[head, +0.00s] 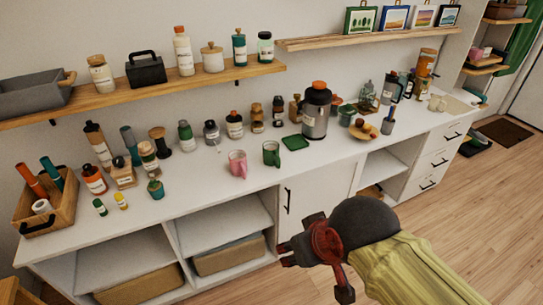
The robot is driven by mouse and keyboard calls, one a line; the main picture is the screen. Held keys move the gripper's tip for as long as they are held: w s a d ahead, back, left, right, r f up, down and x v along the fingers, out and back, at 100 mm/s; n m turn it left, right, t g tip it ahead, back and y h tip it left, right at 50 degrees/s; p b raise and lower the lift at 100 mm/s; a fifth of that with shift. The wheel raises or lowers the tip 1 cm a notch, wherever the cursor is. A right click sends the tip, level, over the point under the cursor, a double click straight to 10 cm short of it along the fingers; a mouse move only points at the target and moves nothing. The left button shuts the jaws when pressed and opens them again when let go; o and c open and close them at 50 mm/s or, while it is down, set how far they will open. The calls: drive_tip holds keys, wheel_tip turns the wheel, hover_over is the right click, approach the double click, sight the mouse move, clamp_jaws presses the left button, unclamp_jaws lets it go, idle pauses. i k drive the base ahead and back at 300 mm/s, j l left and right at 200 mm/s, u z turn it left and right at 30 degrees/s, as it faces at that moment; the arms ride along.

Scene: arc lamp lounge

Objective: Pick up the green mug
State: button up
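The green mug (271,153) stands upright on the white counter (222,195), near its front edge and right of a pink mug (237,163). A small gap separates the two mugs. My gripper (316,274) is in front of the counter, below and to the right of the green mug in the head view and well apart from it. Its dark fingers are spread with nothing visible between them, so it looks open and empty.
A flat green item (295,142) lies right behind the green mug. A steel jug with an orange lid (316,110) stands to the right. Bottles and jars line the counter's back and the upper shelf (150,93). The counter in front of the mugs is clear.

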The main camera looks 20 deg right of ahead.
sight(270, 149)
drive_tip(key=i+j+z, duration=0.65)
drive_tip(key=j+z, duration=0.15)
drive_tip(key=j, duration=0.15)
drive_tip(key=i+j+z, duration=0.25)
drive_tip(key=j, duration=0.15)
drive_tip(key=k, duration=0.1)
